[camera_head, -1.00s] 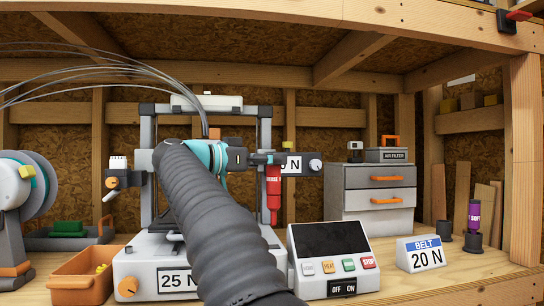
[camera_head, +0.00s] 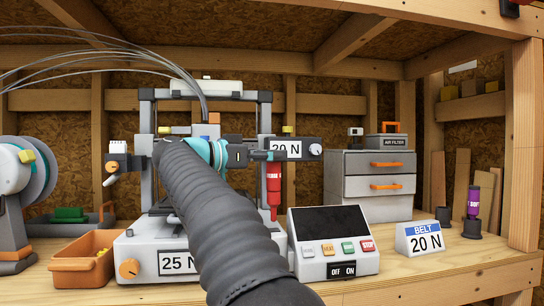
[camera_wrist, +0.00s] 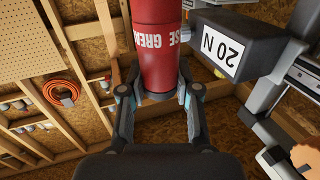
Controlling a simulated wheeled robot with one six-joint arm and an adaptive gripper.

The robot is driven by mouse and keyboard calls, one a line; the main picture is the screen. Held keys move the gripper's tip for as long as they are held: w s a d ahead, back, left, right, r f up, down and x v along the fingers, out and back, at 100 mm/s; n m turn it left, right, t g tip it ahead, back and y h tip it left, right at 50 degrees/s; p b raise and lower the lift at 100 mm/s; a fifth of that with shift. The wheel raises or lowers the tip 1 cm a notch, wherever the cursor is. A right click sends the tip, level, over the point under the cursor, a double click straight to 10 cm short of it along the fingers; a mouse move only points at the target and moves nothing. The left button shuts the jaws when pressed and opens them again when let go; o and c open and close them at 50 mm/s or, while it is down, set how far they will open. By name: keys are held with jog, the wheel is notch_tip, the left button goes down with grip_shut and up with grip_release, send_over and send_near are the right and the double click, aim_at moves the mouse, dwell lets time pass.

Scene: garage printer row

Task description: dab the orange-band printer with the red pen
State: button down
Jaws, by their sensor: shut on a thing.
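The red pen (camera_head: 273,188), lettered GREASE in the wrist view (camera_wrist: 158,45), is held by my gripper (camera_wrist: 160,95), whose fingers are shut on its end. In the head view, my gripper (camera_head: 268,156) holds the pen upright, tip down, in front of the printer's right side. The printer (camera_head: 133,245) has a grey frame, a "25 N" label on its base, an orange knob and an orange block at the gantry. A "20 N" plate (camera_head: 286,149) sits at its right end, just behind my gripper. I cannot make out a clear orange band. My arm hides the printer's middle.
A control panel (camera_head: 330,220) stands right of the printer, with a "BELT 20 N" sign (camera_head: 420,240) beyond it. An orange bin (camera_head: 78,270) and a filament spool (camera_head: 38,172) are at left. A drawer unit (camera_head: 376,200) and a purple SOFT pen (camera_head: 473,203) stand at right.

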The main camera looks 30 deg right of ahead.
jog(key=shift+f+b, duration=0.6)
jog(key=shift+f, duration=0.6)
dwell(0.5)
jog(key=shift+r+p, duration=0.55)
jog(key=shift+p, duration=0.15)
jog(key=shift+f+b, duration=0.3)
jog(key=shift+f, duration=0.25)
dwell(0.7)
jog(key=shift+r+p, duration=0.6)
jog(key=shift+p, duration=0.15)
dwell(0.5)
